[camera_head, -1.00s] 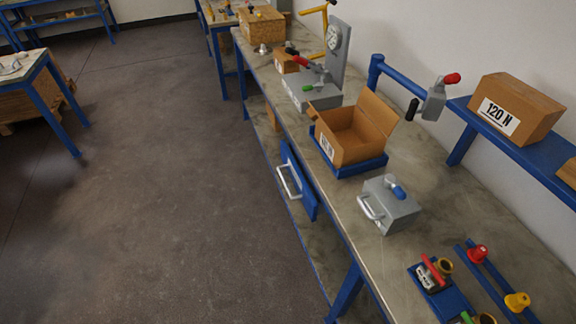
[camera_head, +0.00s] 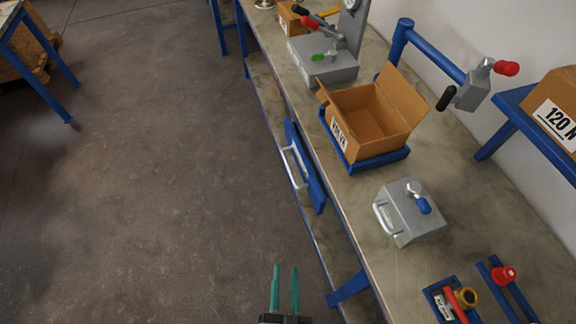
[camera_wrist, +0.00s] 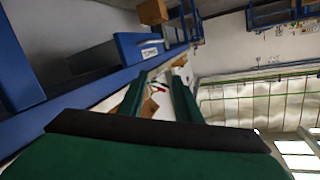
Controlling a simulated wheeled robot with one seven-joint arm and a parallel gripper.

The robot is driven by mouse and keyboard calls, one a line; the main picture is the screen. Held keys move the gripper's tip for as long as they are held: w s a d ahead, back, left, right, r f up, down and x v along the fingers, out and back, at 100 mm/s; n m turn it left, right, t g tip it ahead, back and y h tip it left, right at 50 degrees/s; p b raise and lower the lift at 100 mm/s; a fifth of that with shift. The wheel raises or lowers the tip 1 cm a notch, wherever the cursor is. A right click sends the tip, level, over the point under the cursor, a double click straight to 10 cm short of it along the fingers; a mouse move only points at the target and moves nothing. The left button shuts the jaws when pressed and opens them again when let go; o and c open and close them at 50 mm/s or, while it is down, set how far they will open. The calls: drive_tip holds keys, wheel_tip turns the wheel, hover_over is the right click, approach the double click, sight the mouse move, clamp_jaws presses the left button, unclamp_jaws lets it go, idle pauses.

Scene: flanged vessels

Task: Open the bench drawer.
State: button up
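The bench drawer shows in the head view as a blue front (camera_head: 312,187) below the front edge of the bench, with a pale bar handle (camera_head: 294,166) facing the aisle. The front stands close to the bench edge; I see no open drawer interior. My gripper (camera_head: 285,268) has two green fingers with a gap between them. It is open and empty at the bottom of the head view, nearer the camera than the drawer and apart from the handle. The wrist view shows the same fingers (camera_wrist: 157,78) pointing along blue bench parts; I cannot make out the handle there.
The bench top (camera_head: 370,225) carries an open cardboard box (camera_head: 372,117) on a blue tray, a grey box with a handle (camera_head: 408,213), and a lever device (camera_head: 322,62). A blue bench leg (camera_head: 349,287) stands right of my gripper. The floor (camera_head: 160,180) left of the drawer is clear.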

drive_tip(key=w+f+m+t, duration=0.1)
drive_tip(key=w+f+m, duration=0.6)
drive_tip(key=w, duration=0.7)
drive_tip(key=m+t+h, duration=0.1)
drive_tip(key=m, duration=0.4)
approach(288, 167)
drive_tip(key=w, duration=1)
drive_tip(key=shift+d+f, duration=0.2)
drive_tip(key=shift+d, duration=0.15)
clamp_jaws()
